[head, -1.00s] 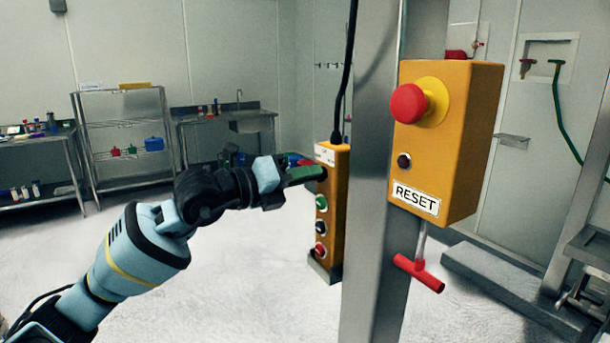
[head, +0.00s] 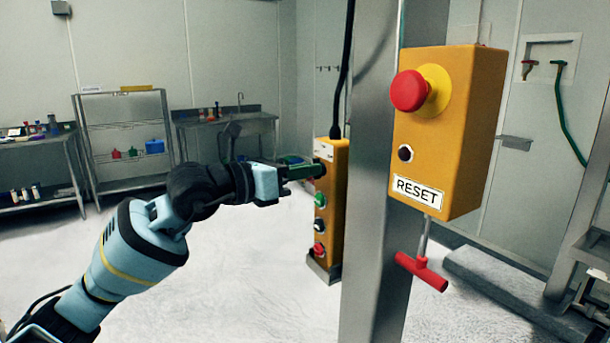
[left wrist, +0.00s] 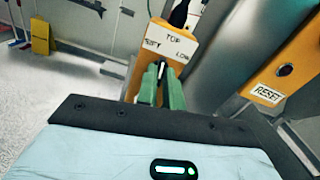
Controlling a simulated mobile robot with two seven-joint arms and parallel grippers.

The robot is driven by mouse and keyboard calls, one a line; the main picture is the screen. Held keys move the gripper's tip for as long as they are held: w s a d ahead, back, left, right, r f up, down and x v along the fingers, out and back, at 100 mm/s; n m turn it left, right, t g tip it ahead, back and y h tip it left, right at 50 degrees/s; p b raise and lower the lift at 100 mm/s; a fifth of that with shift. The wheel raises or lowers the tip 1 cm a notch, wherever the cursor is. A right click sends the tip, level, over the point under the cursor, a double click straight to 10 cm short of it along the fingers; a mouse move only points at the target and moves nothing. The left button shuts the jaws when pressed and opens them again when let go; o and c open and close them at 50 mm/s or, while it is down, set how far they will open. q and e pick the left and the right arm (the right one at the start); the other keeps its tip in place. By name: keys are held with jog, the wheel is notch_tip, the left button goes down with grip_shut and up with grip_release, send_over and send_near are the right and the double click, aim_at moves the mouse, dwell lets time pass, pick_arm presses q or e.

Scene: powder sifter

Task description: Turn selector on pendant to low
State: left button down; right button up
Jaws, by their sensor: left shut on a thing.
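The pendant (head: 331,240) is a tall, narrow yellow box with a cable from its top, mounted at the left of the steel post. Below its top it carries a green, a dark and a red button. My right gripper is not in view.
A yellow box with a red emergency button (head: 409,90) and a RESET label is on the post (head: 372,230), right of the pendant. A red T-handle (head: 421,271) hangs below it. Benches and a shelf (head: 125,140) stand far back left. Open floor lies between.

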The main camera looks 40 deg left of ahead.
pick_arm(q)
jog(key=m+b, duration=0.3)
jog(key=m, duration=0.7)
jog(key=shift+d+m, duration=0.1)
jog(key=shift+m, duration=0.2)
dwell(0.4)
jog(key=c, duration=1.7)
grip_release()
jog(key=shift+o, duration=0.9)
jog(key=shift+s, duration=0.1)
